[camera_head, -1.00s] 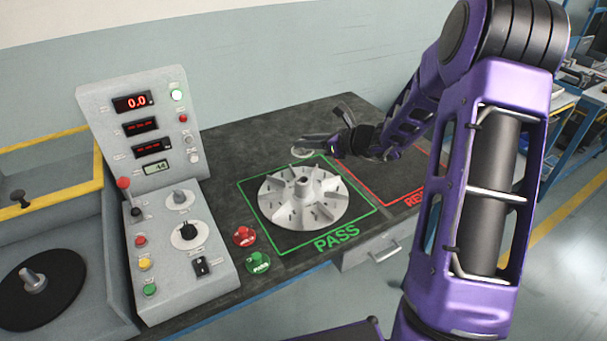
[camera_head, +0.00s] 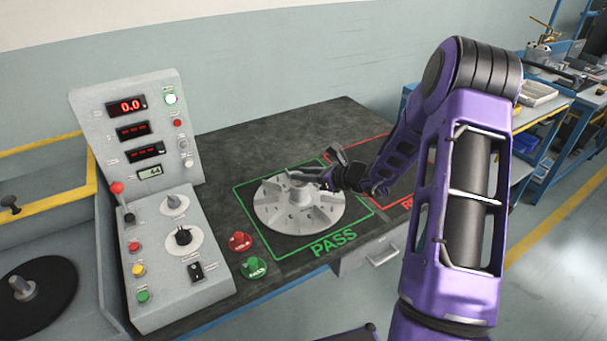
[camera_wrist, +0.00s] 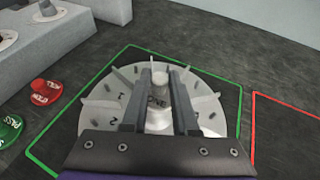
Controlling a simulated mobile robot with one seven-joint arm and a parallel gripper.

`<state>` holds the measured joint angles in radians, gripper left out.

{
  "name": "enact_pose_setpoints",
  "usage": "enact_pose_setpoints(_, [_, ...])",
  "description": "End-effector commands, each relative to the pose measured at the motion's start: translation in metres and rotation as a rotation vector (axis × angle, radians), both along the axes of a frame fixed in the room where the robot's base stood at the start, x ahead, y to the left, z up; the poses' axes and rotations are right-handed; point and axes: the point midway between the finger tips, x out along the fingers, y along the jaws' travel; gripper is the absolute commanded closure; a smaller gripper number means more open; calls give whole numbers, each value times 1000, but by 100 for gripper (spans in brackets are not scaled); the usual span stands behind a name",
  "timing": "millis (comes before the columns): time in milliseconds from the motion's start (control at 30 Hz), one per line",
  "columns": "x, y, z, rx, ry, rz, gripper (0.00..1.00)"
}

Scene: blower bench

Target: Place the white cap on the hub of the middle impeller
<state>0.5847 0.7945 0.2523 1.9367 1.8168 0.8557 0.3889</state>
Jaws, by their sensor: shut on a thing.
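One silver finned impeller (camera_head: 275,212) lies flat inside the green PASS outline. It also shows in the wrist view (camera_wrist: 104,92). It is the only impeller in view. My gripper (camera_head: 318,175) reaches in from the right, low over its centre. In the wrist view the two dark fingers (camera_wrist: 160,100) straddle the middle of the impeller, shut on the pale cap (camera_wrist: 158,90). The cap is at or just above the hub. The fingers and the cap hide most of the hub, and I cannot tell whether the two touch.
A control panel (camera_head: 125,150) with displays and knobs stands left of the impeller. Red (camera_head: 240,242) and green (camera_head: 255,268) buttons sit at the front left of the PASS outline. A red outlined area (camera_head: 385,195) on the right looks empty. The back of the bench is clear.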

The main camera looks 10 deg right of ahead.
Motion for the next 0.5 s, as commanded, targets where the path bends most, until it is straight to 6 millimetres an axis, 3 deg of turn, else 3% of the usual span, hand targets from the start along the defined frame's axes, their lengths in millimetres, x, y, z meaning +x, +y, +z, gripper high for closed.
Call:
enact_pose_setpoints(67, [0,0,-5,0,0,0,100])
enact_pose_setpoints(100, [0,0,-3,0,0,0,67])
enact_pose_setpoints(233, [0,0,-3,-1,1,0,44])
enact_pose_setpoints(500, [0,0,-2,0,0,0,43])
